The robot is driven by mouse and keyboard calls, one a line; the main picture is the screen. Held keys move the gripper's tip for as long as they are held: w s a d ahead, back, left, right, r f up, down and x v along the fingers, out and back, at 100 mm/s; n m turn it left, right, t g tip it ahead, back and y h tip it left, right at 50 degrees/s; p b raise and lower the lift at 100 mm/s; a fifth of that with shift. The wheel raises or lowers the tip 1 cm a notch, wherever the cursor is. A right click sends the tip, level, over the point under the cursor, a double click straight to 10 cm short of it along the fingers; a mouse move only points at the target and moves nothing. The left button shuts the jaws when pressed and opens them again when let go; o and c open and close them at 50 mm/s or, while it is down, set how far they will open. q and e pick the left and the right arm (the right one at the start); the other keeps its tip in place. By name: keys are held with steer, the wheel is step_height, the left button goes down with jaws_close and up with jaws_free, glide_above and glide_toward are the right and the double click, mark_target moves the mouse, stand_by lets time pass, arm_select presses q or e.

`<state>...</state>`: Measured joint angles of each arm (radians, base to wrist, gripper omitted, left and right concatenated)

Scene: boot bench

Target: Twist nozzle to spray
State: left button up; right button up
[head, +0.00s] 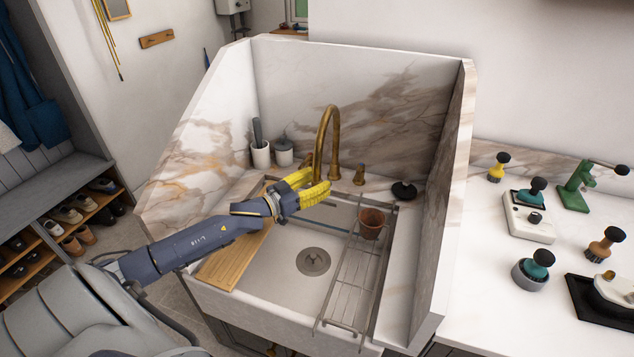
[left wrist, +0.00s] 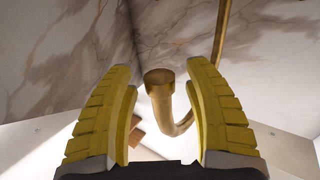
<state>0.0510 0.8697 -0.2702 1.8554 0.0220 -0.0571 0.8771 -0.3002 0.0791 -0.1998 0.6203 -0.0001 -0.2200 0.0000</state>
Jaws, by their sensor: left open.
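The brass faucet (head: 323,128) arches over the back of the sink. Its spout end, the nozzle (left wrist: 158,80), shows between my left gripper's fingers in the left wrist view, with the curved neck (left wrist: 184,124) behind it. My left gripper (head: 320,180) has yellow ribbed fingers. It is open around the lower end of the spout, with gaps visible on both sides of the nozzle in the wrist view. In the head view the fingers partly hide the nozzle. No water shows. My right gripper is in neither view.
The sink (head: 285,285) holds a wire rack (head: 352,290) with a terracotta pot (head: 371,224). A wooden board (head: 228,265) lies on the left side. A brass handle (head: 359,175) and a black brush (head: 404,190) stand behind. Marble walls enclose the back and sides.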

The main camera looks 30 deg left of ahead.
arm_select(q)
steer(key=shift+c, duration=0.5)
jaws_close()
steer(key=shift+r, duration=0.1)
